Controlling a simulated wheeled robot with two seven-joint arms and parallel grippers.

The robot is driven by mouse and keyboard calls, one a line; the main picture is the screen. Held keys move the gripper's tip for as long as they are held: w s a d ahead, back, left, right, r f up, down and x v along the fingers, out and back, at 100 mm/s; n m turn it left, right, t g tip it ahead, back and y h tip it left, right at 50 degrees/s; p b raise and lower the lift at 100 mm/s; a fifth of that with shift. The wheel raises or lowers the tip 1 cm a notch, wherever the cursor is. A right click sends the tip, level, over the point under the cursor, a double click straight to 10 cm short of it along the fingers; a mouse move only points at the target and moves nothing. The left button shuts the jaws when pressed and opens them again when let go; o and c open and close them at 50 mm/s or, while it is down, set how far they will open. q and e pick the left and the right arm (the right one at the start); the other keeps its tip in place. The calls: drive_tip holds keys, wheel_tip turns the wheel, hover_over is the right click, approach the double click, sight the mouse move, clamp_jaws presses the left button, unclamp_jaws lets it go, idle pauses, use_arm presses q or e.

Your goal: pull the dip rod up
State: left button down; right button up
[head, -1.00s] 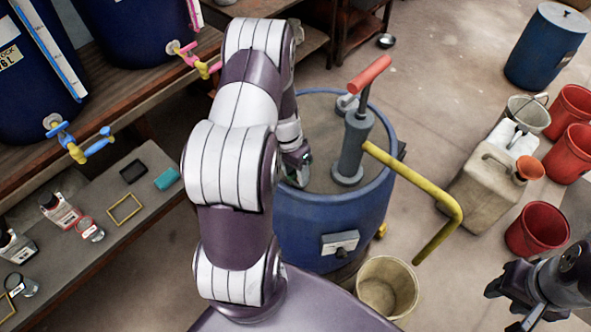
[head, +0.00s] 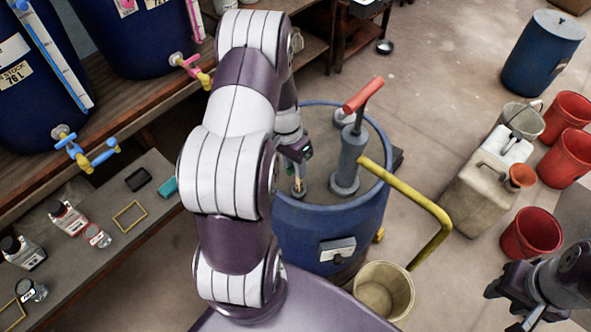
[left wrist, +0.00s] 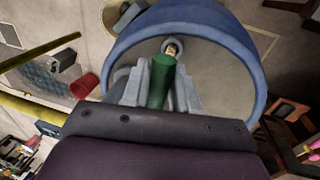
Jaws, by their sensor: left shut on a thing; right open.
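The blue vat (head: 330,228) stands in the middle of the head view with a grey lid. My left gripper (head: 298,156) is over the left part of the lid, shut on the green grip of the dip rod (head: 298,186). A short length of the rod shows below the fingers, down to the lid; its lower part is hidden. In the left wrist view the green grip (left wrist: 160,82) sits between the fingers, with a brass-coloured piece beyond it. My right gripper (head: 515,290) is open and empty at the lower right, away from the vat.
A grey hand pump (head: 350,160) with a red handle and yellow spout pipe (head: 425,205) stands on the lid, right of the rod. Shelves with drums and bottles are left; jerrycans and red buckets are right.

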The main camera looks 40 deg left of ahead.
use_arm(q)
wheel_tip(320, 180, up, 22)
drive_tip(key=p, duration=1.2)
drive_tip(key=shift+w+a, duration=0.1)
drive_tip(key=shift+w, duration=0.05)
drive_tip(key=c, duration=1)
unclamp_jaws()
drive_tip(key=shift+s, duration=0.2)
